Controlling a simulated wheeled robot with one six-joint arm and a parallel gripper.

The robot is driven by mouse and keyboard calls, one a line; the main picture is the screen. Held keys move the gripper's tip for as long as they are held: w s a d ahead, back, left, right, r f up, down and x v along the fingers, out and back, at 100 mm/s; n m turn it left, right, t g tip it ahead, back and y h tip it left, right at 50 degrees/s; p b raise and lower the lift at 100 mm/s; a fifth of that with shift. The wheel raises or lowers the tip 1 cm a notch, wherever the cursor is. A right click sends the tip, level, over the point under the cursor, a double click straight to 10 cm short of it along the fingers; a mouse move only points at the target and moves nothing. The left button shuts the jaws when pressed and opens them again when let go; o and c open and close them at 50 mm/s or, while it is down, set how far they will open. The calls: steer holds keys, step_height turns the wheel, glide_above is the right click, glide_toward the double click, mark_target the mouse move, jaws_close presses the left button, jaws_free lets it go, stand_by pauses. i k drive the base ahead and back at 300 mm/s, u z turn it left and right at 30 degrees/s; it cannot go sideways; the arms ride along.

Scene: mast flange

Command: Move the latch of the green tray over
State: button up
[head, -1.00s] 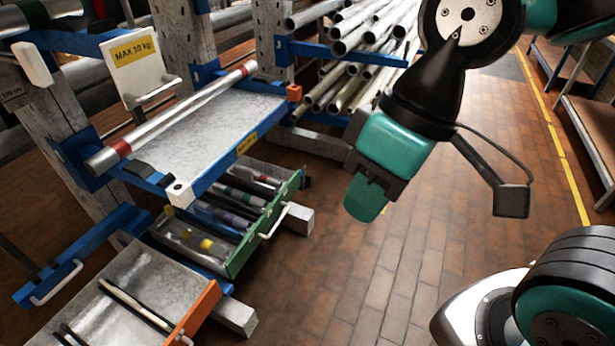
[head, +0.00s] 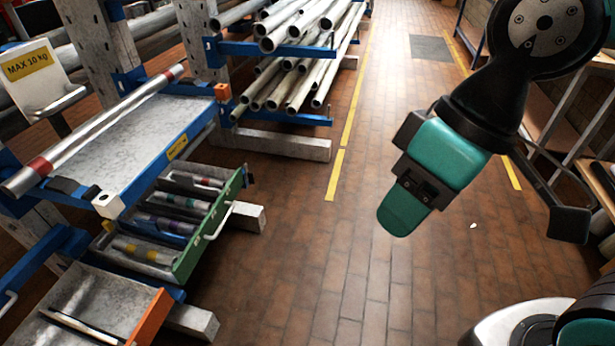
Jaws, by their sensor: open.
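The green tray (head: 208,234) is a drawer with a green front and a pale handle, at the left of the head view under a blue-edged shelf. It is pulled out and holds several dark cylinders with coloured bands. A small dark piece sits at the far end of its green front; I cannot tell whether this is the latch. My gripper (head: 404,207) hangs over the brick floor, well to the right of the tray and apart from it. Its teal finger points down; the gap between the fingers is hidden from this side.
An orange-fronted tray (head: 148,318) lies at the lower left. The shelf (head: 135,130) above the green tray carries a metal tube (head: 95,130) with red bands. Several pipes (head: 300,50) stick out of the rack at the back. Brick floor (head: 330,270) between the trays and my gripper is clear.

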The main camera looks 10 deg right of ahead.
mark_target(249, 176)
steer(key=z, duration=1.3)
steer(key=i, duration=1.25)
steer(key=u, duration=0.3)
steer(key=i, duration=0.85)
steer(key=u, duration=1.15)
steer(key=i, duration=0.45)
steer(key=u, duration=0.35)
